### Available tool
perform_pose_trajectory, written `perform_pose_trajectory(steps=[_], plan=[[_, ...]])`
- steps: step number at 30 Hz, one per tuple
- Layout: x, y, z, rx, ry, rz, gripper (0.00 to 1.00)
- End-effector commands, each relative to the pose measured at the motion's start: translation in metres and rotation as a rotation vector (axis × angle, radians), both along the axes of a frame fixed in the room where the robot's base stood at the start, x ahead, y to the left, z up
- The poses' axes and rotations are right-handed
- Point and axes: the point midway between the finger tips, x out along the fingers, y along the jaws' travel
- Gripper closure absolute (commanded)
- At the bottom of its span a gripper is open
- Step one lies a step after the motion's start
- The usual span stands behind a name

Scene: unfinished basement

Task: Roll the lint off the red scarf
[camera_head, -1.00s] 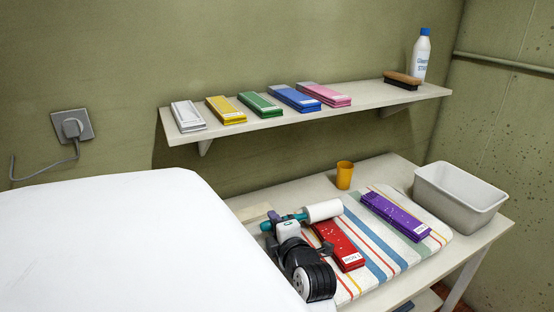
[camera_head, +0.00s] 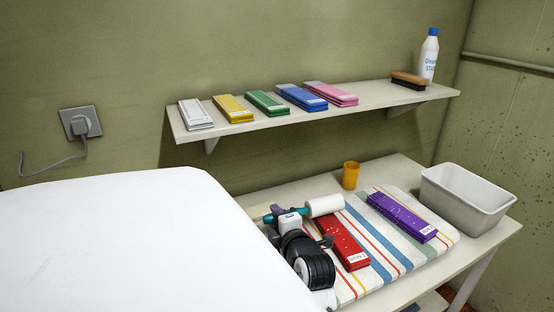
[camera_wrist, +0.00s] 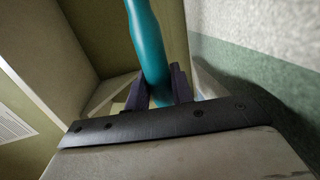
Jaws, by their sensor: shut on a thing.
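The red scarf (camera_head: 343,243) lies folded on the striped padded mat (camera_head: 385,262), with white specks of lint on it and a white label at its near end. My gripper (camera_head: 283,215) is shut on the teal handle of the lint roller. The roller's white head (camera_head: 325,205) is at the far end of the red scarf; I cannot tell whether it touches. In the wrist view the teal handle (camera_wrist: 148,45) stands between the fingers (camera_wrist: 158,88). My arm hides the near left of the mat. A purple scarf (camera_head: 402,217), also specked, lies to the right.
A grey-white bin (camera_head: 467,205) stands at the table's right end, and an orange cup (camera_head: 351,176) behind the mat. The wall shelf (camera_head: 300,119) above holds several folded scarves, a brush (camera_head: 408,80) and a spray-like bottle (camera_head: 428,57).

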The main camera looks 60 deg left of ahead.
Motion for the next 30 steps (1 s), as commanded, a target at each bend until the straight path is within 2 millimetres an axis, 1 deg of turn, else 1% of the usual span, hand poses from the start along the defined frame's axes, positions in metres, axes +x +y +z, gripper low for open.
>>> perform_pose_trajectory(steps=[2, 30], plan=[[0.000, -0.004, -0.003, -0.003, 0.001, -0.001, 1.00], [-0.009, -0.051, -0.001, 0.002, -0.002, -0.002, 1.00]])
